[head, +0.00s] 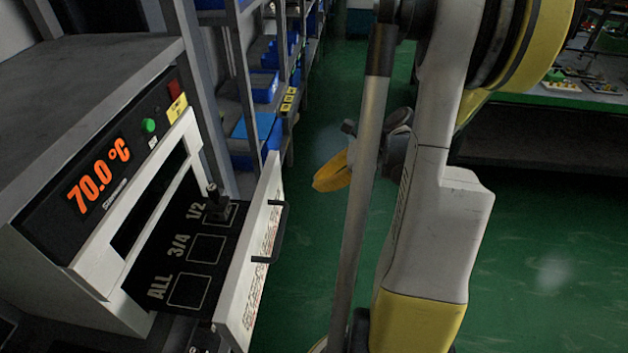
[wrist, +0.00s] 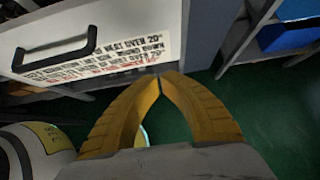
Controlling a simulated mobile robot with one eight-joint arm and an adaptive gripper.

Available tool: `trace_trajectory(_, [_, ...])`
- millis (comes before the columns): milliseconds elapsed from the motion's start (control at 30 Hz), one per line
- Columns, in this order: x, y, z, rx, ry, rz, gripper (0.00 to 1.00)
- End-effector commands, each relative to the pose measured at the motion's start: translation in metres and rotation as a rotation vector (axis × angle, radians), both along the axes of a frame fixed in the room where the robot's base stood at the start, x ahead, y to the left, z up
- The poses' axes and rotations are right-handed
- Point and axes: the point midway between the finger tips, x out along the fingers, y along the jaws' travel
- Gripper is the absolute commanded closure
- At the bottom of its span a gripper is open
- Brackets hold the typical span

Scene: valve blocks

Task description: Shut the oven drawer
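The oven (head: 105,190) stands at the left with a lit 70.0 °C display. Its drawer is pulled out, with a white front panel (head: 250,255) and a black handle (head: 273,235). The black drawer floor has squares marked ALL, 3/4 and 1/2. A small dark valve block (head: 218,205) sits at the 1/2 square. My gripper (head: 330,172) is right of the drawer front, partly hidden by my arm. In the wrist view, its yellow fingers (wrist: 158,77) meet at the tips with nothing between them, near the panel's lower edge. The handle (wrist: 55,50) is left of them.
Shelves with blue bins (head: 265,85) stand behind the oven. A dark workbench (head: 560,95) with small parts stands at the right. Green floor (head: 540,240) lies open between the drawer side and the bench.

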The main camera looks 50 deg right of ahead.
Motion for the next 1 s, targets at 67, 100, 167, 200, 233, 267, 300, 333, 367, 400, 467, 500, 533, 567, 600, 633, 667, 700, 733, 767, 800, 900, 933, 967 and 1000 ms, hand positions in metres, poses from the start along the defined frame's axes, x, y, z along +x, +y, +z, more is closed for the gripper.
trace_trajectory(67, [0.011,0.008,-0.017,-0.001,0.0,0.004,1.0])
trace_trajectory(100, [0.015,0.012,-0.023,-0.001,-0.001,0.004,1.0])
trace_trajectory(167, [0.023,0.018,-0.032,-0.002,0.0,0.004,1.0])
trace_trajectory(200, [0.028,0.022,-0.039,-0.002,0.0,0.004,1.0])
trace_trajectory(233, [0.031,0.025,-0.043,-0.002,-0.001,0.005,1.0])
trace_trajectory(267, [0.034,0.027,-0.047,-0.002,-0.001,0.005,1.0])
trace_trajectory(300, [0.039,0.03,-0.052,-0.002,-0.001,0.004,1.0])
trace_trajectory(333, [0.043,0.034,-0.052,-0.002,0.0,0.004,1.0])
trace_trajectory(367, [0.047,0.037,-0.05,-0.002,0.0,0.006,1.0])
trace_trajectory(400, [0.052,0.041,-0.05,-0.002,0.0,0.006,1.0])
trace_trajectory(467, [0.058,0.045,-0.049,-0.002,0.0,0.004,1.0])
trace_trajectory(500, [0.061,0.048,-0.049,-0.002,0.0,0.006,1.0])
trace_trajectory(533, [0.063,0.049,-0.049,-0.002,0.0,0.006,1.0])
trace_trajectory(567, [0.065,0.05,-0.049,-0.001,0.0,0.005,1.0])
trace_trajectory(600, [0.067,0.052,-0.048,-0.001,0.0,0.004,1.0])
trace_trajectory(633, [0.068,0.052,-0.048,-0.002,0.0,0.003,1.0])
trace_trajectory(667, [0.068,0.053,-0.048,-0.002,0.0,0.003,1.0])
trace_trajectory(700, [0.069,0.053,-0.048,-0.002,0.0,0.003,1.0])
trace_trajectory(733, [0.069,0.054,-0.048,-0.001,0.0,0.002,1.0])
trace_trajectory(767, [0.069,0.054,-0.047,-0.001,0.0,0.002,1.0])
trace_trajectory(800, [0.07,0.054,-0.047,-0.001,0.0,0.002,1.0])
trace_trajectory(900, [0.069,0.054,-0.047,-0.002,0.0,0.003,1.0])
trace_trajectory(933, [0.069,0.054,-0.047,-0.002,0.0,0.003,1.0])
trace_trajectory(967, [0.069,0.054,-0.047,-0.002,0.0,0.003,1.0])
trace_trajectory(1000, [0.069,0.054,-0.047,-0.002,0.0,0.003,1.0])
